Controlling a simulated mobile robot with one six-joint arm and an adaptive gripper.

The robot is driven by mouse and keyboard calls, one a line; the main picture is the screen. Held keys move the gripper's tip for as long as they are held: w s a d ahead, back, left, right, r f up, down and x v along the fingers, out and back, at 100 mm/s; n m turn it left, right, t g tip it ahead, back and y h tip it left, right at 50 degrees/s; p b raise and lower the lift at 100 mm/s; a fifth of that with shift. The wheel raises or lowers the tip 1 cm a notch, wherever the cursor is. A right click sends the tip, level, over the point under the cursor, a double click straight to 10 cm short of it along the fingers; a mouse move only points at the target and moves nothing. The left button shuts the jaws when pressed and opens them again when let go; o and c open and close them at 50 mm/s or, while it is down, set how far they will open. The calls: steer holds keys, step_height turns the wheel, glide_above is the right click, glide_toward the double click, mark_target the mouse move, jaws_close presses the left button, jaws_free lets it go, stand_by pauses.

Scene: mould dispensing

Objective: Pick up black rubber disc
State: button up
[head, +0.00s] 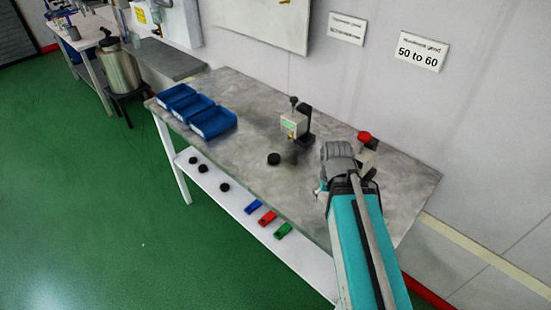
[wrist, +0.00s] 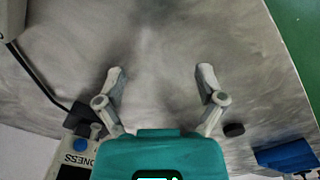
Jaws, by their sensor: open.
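A black rubber disc (head: 274,159) lies flat on the grey tabletop, in front of the hardness tester (head: 296,122). A black disc also shows in the wrist view (wrist: 234,130), on the tabletop just right of my right finger. My gripper (wrist: 162,75) is open above the table, with nothing between its fingers. Several more black discs (head: 225,187) are on the white lower shelf, spaced apart. In the head view my arm hides most of my gripper.
Blue bins (head: 212,122) stand at the table's left end; one shows in the wrist view (wrist: 287,156). A red-topped device (head: 364,137) stands behind my arm. Blue, red (head: 267,218) and green pieces lie on the lower shelf (head: 235,205). The table's middle front is clear.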

steer(key=w+a+r+m+p, duration=0.3)
steer(key=w+a+m, duration=0.15)
steer(key=w, duration=0.25)
steer(key=w+a+r+m+p, duration=0.2)
steer(key=w+a+r+m, duration=0.1)
steer(key=w+m, duration=0.25)
step_height(320, 180, up, 4)
steer(key=m+p, duration=0.5)
steer(key=m, duration=0.4)
glide_above(274, 157)
steer(key=shift+w+d+f, duration=0.1)
steer(key=shift+f, duration=0.05)
steer(key=shift+f+b, duration=0.1)
steer(key=shift+b, duration=0.25)
step_height(274, 157, down, 8)
steer(key=b, duration=0.8)
steer(key=shift+f, duration=0.25)
steer(key=shift+b, duration=0.3)
steer(key=shift+f+b, duration=2.55)
steer(key=shift+f, duration=0.05)
steer(key=shift+c, duration=0.3)
steer(key=c, duration=0.9)
